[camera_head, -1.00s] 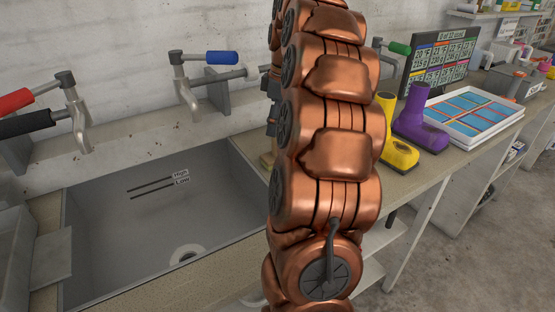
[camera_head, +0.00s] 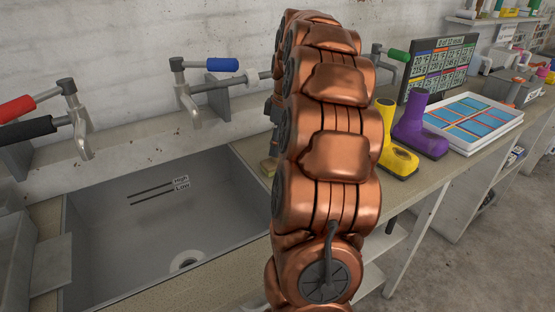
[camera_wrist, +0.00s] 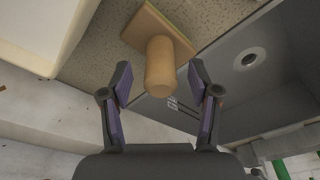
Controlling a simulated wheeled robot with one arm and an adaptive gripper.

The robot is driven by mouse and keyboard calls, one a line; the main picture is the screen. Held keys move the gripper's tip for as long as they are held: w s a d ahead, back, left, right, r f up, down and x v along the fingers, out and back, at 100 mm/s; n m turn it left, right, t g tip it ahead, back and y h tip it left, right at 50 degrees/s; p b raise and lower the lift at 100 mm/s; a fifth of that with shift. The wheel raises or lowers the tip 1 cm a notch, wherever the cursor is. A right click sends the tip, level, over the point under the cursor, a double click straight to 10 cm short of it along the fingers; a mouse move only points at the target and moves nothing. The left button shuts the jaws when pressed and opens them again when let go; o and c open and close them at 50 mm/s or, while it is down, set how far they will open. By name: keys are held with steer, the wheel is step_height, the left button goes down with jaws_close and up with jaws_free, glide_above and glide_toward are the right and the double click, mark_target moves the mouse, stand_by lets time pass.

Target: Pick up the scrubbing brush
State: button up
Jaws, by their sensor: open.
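The scrubbing brush (camera_wrist: 158,62) shows in the wrist view as a wooden block with a thick rounded handle, with a thin green-yellow edge on the block. It rests on the speckled counter beside the sink. In the head view my arm mostly hides the gripper.
The grey sink (camera_head: 130,235) lies left of the brush. Taps with a blue handle (camera_head: 222,65) and red handle (camera_head: 20,101) stand above it. Yellow (camera_head: 398,158) and purple (camera_head: 420,138) boots and a white tray (camera_head: 480,147) occupy the counter to the right.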

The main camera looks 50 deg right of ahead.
steer(key=shift+w+a+f, duration=0.1)
steer(key=shift+w+f, duration=0.1)
steer(key=shift+f, duration=1.15)
jaws_close()
